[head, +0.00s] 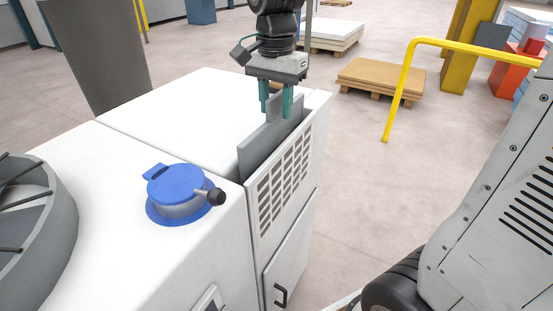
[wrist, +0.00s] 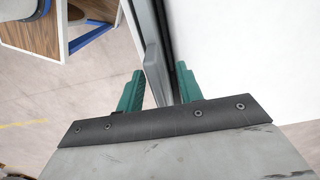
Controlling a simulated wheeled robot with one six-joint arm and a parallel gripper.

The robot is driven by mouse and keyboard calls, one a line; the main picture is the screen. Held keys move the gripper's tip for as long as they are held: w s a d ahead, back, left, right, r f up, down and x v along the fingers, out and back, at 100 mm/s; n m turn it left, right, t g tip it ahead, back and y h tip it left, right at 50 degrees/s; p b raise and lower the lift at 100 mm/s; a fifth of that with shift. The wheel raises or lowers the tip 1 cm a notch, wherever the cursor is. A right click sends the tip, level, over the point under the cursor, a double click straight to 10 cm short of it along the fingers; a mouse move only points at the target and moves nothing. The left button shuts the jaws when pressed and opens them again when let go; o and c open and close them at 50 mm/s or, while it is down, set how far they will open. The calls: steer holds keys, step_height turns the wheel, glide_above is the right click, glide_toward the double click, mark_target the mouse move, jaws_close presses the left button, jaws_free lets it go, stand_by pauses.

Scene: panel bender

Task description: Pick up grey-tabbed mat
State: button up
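The grey-tabbed mat (head: 262,152) is a thin grey panel standing upright in a slot at the edge of the white machine, behind its slatted grille. A tab rises from its top edge. My gripper (head: 276,101) points down over the tab, its two green fingers apart. In the wrist view the grey tab (wrist: 153,62) shows between the spread fingers of my gripper (wrist: 160,85), with gaps visible beside it. The lower part of the mat is hidden in the machine.
The white machine top (head: 170,105) is clear near the slot. A blue-lidded filler cap (head: 177,184) with a black knob sits to the front left. A yellow rail (head: 402,85) and a pallet of brown boards (head: 380,76) stand on the floor to the right.

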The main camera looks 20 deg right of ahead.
steer(key=shift+f, duration=0.9)
jaws_close()
steer(key=shift+r, duration=0.15)
step_height(320, 180, up, 28)
stand_by(0.6)
